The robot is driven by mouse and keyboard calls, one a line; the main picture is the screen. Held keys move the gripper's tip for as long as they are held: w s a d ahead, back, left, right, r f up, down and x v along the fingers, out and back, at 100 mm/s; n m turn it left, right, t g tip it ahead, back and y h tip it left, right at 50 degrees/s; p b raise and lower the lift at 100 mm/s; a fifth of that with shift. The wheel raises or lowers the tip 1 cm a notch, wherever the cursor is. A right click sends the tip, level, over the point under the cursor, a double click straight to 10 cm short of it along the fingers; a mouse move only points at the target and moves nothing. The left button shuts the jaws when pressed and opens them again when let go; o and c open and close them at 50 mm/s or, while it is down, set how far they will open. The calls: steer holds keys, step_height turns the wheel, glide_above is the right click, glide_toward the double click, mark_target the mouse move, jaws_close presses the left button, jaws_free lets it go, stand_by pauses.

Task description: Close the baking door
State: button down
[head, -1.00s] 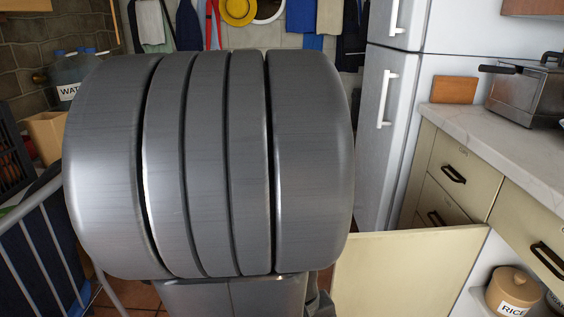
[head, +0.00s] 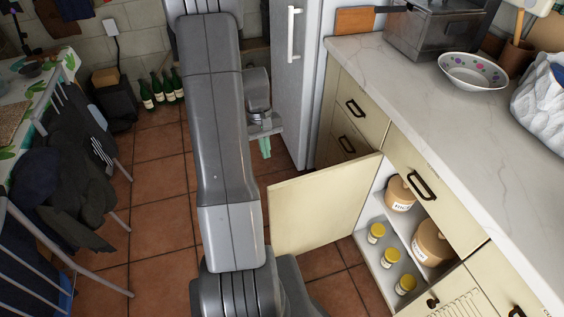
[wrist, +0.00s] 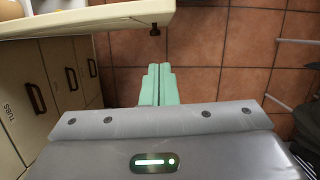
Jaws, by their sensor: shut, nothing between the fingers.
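A cream cabinet door (head: 318,205) stands open at the lower cabinets, swung out over the floor. I take it as the baking door; no label on it is readable. In the wrist view the door (wrist: 100,18) crosses the top left, with a dark knob (wrist: 154,31) on its face. My gripper (head: 264,148) has mint-green fingers, pressed together and empty. It is on the far side of the door in the head view, apart from it. In the wrist view my gripper (wrist: 158,82) points toward the door's knob side, with floor visible between them.
The open cabinet holds yellow-lidded jars (head: 388,258) and tan crocks (head: 432,243). Above is a marble counter (head: 430,120) with a patterned bowl (head: 473,70). A white fridge (head: 290,90) stands behind my gripper. Chairs (head: 60,180) are at left. Tiled floor (head: 155,190) between is clear.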

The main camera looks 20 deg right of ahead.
steer(key=s+d+f+p, duration=0.1)
steer(key=s+f, duration=0.4)
steer(key=f, duration=0.4)
steer(key=shift+d, duration=0.3)
steer(key=shift+f, duration=0.15)
